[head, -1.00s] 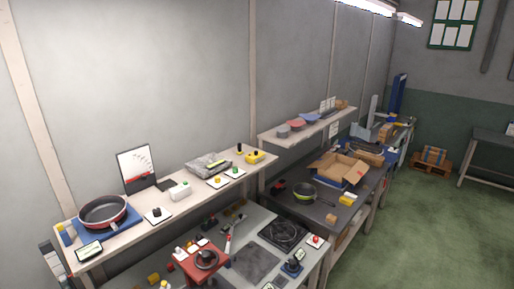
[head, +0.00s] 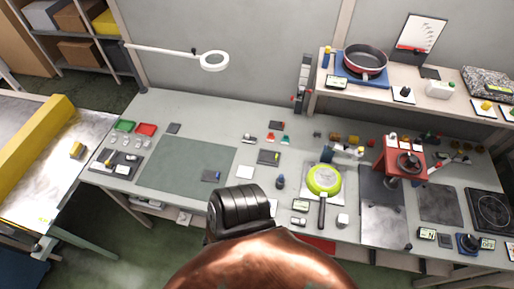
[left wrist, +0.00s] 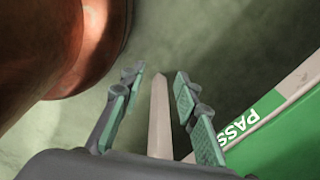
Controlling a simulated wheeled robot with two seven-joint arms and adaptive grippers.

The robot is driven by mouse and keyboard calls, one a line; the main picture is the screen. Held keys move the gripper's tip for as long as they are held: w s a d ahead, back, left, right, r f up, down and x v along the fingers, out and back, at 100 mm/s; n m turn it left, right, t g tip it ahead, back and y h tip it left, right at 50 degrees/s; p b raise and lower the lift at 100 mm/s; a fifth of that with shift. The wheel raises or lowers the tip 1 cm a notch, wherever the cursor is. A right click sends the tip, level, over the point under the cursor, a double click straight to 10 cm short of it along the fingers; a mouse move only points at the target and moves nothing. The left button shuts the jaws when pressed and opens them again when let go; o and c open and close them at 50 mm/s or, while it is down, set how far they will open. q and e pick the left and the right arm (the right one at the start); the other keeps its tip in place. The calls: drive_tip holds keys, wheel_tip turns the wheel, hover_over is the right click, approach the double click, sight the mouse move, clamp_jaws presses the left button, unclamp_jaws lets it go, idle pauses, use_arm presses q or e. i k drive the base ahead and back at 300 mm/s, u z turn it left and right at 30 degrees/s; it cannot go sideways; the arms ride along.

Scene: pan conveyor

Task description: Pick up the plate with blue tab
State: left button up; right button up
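A small dark plate with a blue tab (head: 211,176) lies flat at the front right part of the grey-green mat (head: 180,165) in the head view. Similar dark plates lie to its right, one with a yellow tab (head: 269,157) and one with a red tab (head: 277,125). My left gripper (left wrist: 158,85) shows only in the left wrist view. Its two fingers are apart, with nothing visibly held. The plates do not show in that view, so the gripper's distance from them cannot be told. My right gripper is in neither view.
A green pan (head: 324,182), a red stand (head: 400,152) and small parts occupy the bench's right side. A raised shelf (head: 390,97) stands behind. In the left wrist view, a pale bar (left wrist: 160,115) appears between the fingers and a green PASS panel (left wrist: 275,130) is at right.

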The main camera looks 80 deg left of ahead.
sight(211, 176)
drive_tip(key=z, duration=0.15)
drive_tip(key=k, duration=0.3)
drive_tip(key=u, duration=0.25)
drive_tip(key=i, duration=0.25)
drive_tip(key=u, duration=3)
